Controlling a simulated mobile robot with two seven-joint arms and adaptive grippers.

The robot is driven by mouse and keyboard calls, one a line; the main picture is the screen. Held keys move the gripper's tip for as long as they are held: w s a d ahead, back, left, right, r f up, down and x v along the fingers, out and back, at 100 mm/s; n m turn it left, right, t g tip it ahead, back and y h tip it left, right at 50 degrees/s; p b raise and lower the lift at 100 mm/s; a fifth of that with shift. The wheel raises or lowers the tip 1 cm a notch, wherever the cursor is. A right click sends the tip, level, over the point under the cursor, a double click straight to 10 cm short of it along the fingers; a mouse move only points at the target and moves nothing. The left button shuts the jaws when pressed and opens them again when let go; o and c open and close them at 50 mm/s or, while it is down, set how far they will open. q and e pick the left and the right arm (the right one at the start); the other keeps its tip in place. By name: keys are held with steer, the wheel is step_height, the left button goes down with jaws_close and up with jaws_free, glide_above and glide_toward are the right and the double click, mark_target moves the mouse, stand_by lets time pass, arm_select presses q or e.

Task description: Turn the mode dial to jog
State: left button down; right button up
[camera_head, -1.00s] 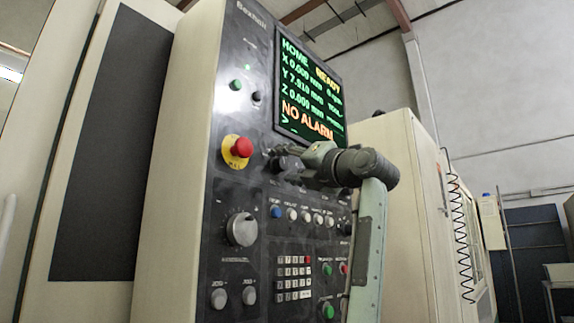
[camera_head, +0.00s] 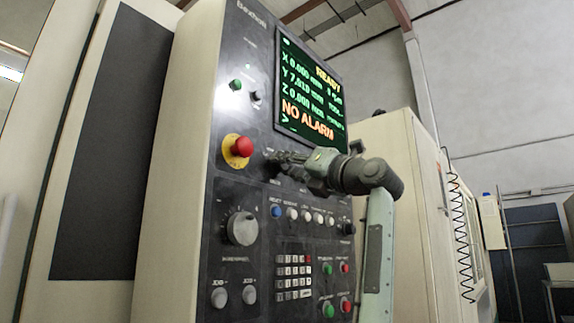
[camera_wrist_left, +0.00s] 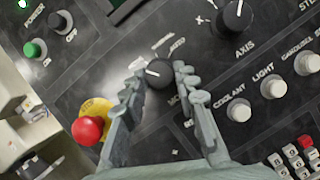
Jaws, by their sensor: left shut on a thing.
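The mode dial (camera_wrist_left: 158,73) is a round black knob with a white pointer line, on the dark control panel. In the left wrist view it sits between the fingers of my left gripper (camera_wrist_left: 160,88), which is shut on it. Small labels, one reading AUTO, are printed beyond the dial; the lettering under it is partly covered. In the head view my left gripper (camera_head: 275,158) reaches the panel right of the red emergency button and hides the dial. My right gripper is not in view.
The red emergency button (camera_wrist_left: 87,130) on its yellow plate is close beside one finger. The axis dial (camera_wrist_left: 237,15) and white coolant button (camera_wrist_left: 238,109) are on the other side. A larger grey knob (camera_head: 242,229) and keypad (camera_head: 294,275) lie lower on the panel.

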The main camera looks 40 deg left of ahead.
arm_select(q)
steer(key=n+g, duration=0.1)
steer(key=n, duration=0.2)
steer(key=n+g+y, duration=0.1)
steer(key=n+g, duration=0.1)
steer(key=n, duration=0.2)
steer(key=shift+w+f+g, duration=0.1)
steer(key=shift+w+g, duration=0.1)
steer(key=shift+g, duration=0.1)
steer(key=shift+n, duration=0.3)
steer(key=c, duration=1.2)
jaws_free()
steer(key=shift+o, duration=0.2)
steer(key=w+v, duration=0.1)
steer(key=v, duration=1.1)
steer(key=shift+s, duration=0.45)
steer(key=shift+f, duration=0.1)
